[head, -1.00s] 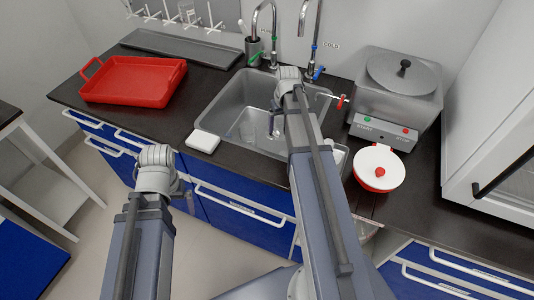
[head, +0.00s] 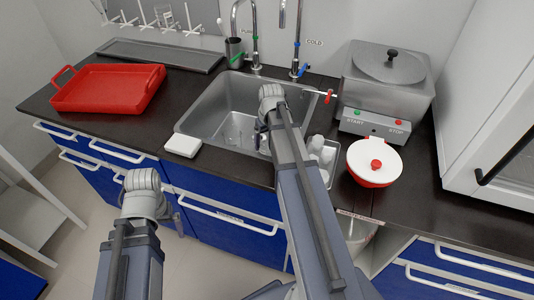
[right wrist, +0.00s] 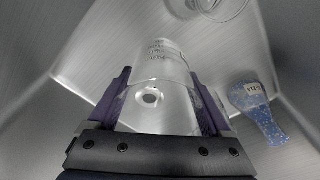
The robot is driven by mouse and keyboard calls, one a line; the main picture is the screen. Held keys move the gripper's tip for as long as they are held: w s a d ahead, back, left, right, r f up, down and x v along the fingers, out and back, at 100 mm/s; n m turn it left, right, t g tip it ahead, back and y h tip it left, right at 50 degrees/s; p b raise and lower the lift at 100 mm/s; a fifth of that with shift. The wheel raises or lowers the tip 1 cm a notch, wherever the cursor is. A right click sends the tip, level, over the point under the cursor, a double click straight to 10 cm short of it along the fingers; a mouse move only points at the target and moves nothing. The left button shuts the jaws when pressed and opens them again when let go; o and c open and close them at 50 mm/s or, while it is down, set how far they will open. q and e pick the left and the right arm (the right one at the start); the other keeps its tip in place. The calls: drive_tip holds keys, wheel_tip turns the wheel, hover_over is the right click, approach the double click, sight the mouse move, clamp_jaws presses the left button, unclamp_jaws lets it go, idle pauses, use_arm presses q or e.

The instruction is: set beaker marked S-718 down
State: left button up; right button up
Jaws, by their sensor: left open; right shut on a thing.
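My right gripper (right wrist: 155,108) is shut on a clear glass beaker (right wrist: 166,65) in the right wrist view. Dark print shows on the beaker's wall, too small to read. Behind it are the steel walls and floor of the sink (right wrist: 60,130). In the head view my right gripper (head: 262,143) is low inside the sink (head: 205,105), and the arm hides most of the beaker. I cannot tell whether the beaker touches the sink floor. My left gripper (head: 180,222) is open and empty in front of the blue cabinets, below the counter.
Glassware (head: 320,150) stands at the sink's right side. A white block (head: 183,145), red tray (head: 105,88), red-and-white pot (head: 374,162) and steel bath (head: 385,90) surround the sink.

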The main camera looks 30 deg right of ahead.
sight(267, 149)
drive_tip(key=shift+f+b, duration=1.95)
drive_tip(key=shift+r, duration=0.15)
drive_tip(key=o, duration=1.4)
drive_tip(key=shift+c, duration=0.2)
wheel_tip(267, 149, up, 12)
drive_tip(key=s+p, duration=0.1)
drive_tip(key=p, duration=1.1)
drive_tip(key=shift+s, duration=0.25)
drive_tip(key=shift+a, duration=0.1)
drive_tip(key=f+b, duration=0.4)
drive_tip(key=w+f+b, duration=0.1)
drive_tip(key=f+b, duration=0.7)
drive_tip(key=shift+w+f, duration=0.15)
drive_tip(key=shift+w, duration=0.1)
